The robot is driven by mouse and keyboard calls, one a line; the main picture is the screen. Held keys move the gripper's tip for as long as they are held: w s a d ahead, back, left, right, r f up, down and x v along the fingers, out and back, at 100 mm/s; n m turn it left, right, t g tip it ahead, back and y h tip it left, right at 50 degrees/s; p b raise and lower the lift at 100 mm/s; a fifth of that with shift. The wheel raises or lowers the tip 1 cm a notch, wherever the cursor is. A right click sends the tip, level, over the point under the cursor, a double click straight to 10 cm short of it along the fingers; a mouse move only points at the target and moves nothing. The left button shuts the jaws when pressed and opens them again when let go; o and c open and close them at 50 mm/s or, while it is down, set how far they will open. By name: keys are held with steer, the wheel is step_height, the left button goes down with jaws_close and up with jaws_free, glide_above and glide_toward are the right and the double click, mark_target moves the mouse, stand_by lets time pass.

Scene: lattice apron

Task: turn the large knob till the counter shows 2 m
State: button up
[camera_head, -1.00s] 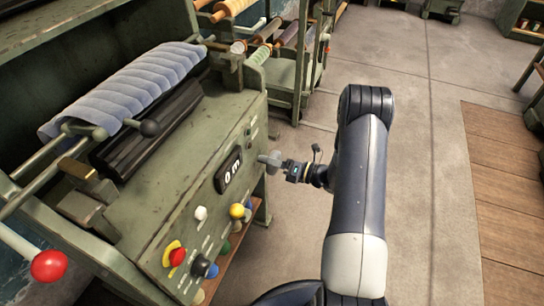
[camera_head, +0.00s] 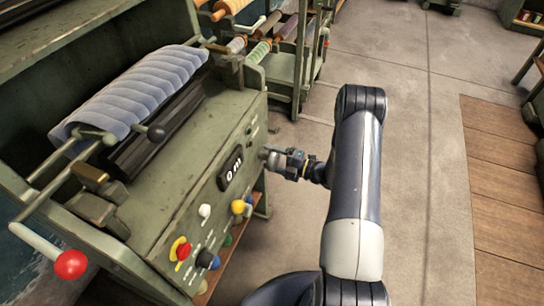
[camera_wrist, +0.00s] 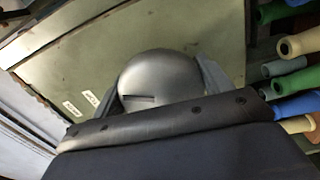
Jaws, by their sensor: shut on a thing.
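The large knob is a rounded grey metal knob (camera_wrist: 158,75) with a dark slot, filling the middle of the wrist view. In the head view my gripper (camera_head: 274,157) is at the machine's front panel, to the right of the counter, shut on the knob. In the wrist view its fingers sit on either side of the knob. The counter (camera_head: 231,167) is a black window on the green panel and reads 0 m. The knob is mostly hidden by the gripper in the head view.
The green machine (camera_head: 175,165) carries a quilted blue cloth roll (camera_head: 130,92). White (camera_head: 204,211), yellow (camera_head: 238,206), red (camera_head: 183,250) and black (camera_head: 205,258) controls sit below the counter. A red-ball lever (camera_head: 70,264) juts out at lower left. Open concrete floor lies right.

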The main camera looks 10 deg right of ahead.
steer(key=shift+m, duration=0.4)
steer(key=o, duration=1)
steer(key=v, duration=1)
steer(key=shift+s+d+p, duration=0.2)
steer(key=shift+d+p, duration=0.1)
steer(key=shift+d, duration=0.05)
steer(key=x, duration=1.1)
steer(key=shift+b, duration=0.3)
